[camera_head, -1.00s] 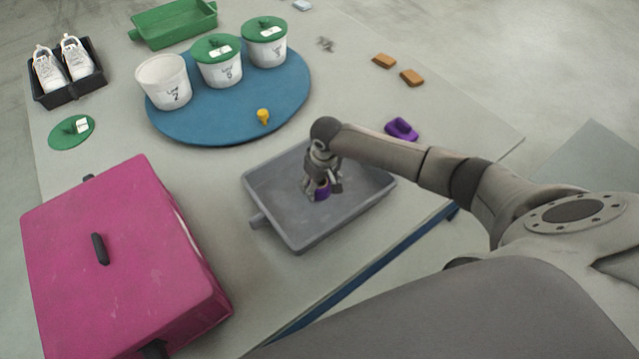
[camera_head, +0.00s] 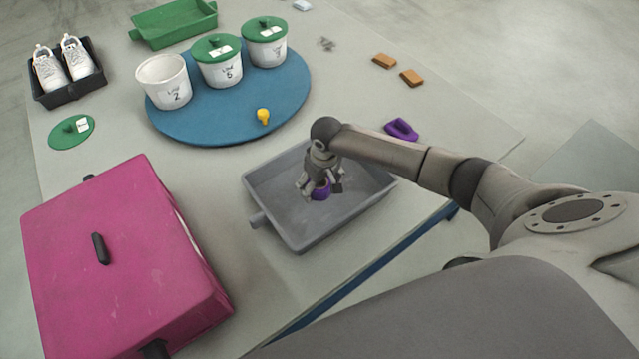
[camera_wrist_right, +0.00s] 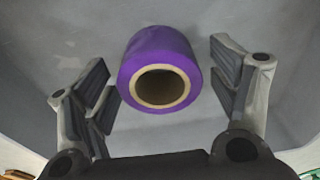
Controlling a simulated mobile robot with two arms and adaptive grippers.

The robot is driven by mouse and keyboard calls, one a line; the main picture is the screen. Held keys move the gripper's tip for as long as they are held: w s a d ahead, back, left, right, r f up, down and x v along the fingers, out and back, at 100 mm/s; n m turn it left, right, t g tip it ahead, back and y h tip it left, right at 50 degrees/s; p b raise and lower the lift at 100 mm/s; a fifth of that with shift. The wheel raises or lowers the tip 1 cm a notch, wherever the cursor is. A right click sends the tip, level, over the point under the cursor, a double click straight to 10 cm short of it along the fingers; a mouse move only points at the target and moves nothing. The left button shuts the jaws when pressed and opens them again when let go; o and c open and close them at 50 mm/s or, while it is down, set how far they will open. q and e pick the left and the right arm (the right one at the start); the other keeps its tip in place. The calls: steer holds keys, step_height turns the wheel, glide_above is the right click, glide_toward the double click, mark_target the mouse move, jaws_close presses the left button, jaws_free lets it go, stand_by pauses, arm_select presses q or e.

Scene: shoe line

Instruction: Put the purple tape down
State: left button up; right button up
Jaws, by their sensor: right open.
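The purple tape (camera_head: 321,191) is a roll with a tan cardboard core. It is in the grey tray (camera_head: 296,240), below my right gripper (camera_head: 322,186). In the right wrist view the tape (camera_wrist_right: 160,52) shows between the two spread fingers of my right gripper (camera_wrist_right: 160,100), with a gap on each side. The fingers are open and do not touch it. In the head view the gripper partly hides the tape. My left gripper is not in view.
A purple tape dispenser-like object (camera_head: 402,129) lies right of the tray. A pink box (camera_head: 130,270) stands at the left front. A blue round mat (camera_head: 215,122) holds white buckets (camera_head: 221,72) behind the tray. Brown blocks (camera_head: 412,78) lie at the back right.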

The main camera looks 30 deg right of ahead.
step_height(320, 180, up, 12)
steer(key=s+p, duration=0.1)
steer(key=shift+s+d+f, duration=0.15)
steer(key=shift+s+f, duration=0.05)
